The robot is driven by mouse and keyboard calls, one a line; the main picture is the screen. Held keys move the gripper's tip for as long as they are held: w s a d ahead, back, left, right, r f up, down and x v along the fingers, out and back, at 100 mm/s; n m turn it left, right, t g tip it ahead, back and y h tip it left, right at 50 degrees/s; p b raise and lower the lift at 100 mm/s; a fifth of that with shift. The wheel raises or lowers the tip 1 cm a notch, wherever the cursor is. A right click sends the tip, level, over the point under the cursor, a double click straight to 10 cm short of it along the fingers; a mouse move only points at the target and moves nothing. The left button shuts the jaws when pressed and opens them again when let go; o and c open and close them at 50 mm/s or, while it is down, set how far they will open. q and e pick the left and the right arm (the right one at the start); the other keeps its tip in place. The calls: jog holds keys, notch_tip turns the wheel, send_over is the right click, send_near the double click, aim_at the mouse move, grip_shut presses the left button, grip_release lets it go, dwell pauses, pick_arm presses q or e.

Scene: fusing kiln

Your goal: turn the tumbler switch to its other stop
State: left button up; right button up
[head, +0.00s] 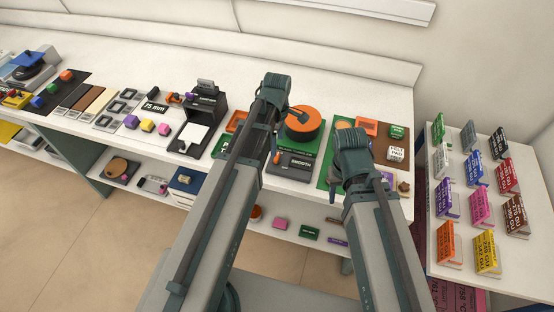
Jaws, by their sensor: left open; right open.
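The tumbler (304,124), a machine with a round orange drum, stands on the long white bench right of my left forearm. Its dark front panel (292,163) carries the word SMOOTH. A small orange-tipped lever (276,157) shows at the panel's left end, close beside my forearm; it looks like the switch, but its exact setting is too small to tell. My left gripper (279,134) is open, just left of the drum and above the lever; touching or apart cannot be told. My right gripper (335,185) is open and empty, right of the panel, partly hidden by its wrist.
A green mat (325,172) and an orange tray (367,126) lie right of the tumbler. A black machine (208,100) with a white plate stands left of my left arm. A shelf (290,232) runs below the bench.

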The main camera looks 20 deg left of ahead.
aim_at(277, 156)
pick_arm(q)
notch_tip(277, 156, down, 7)
jog(key=b, duration=0.5)
jog(key=shift+r+b, duration=0.1)
jog(key=shift+b, duration=0.3)
grip_shut()
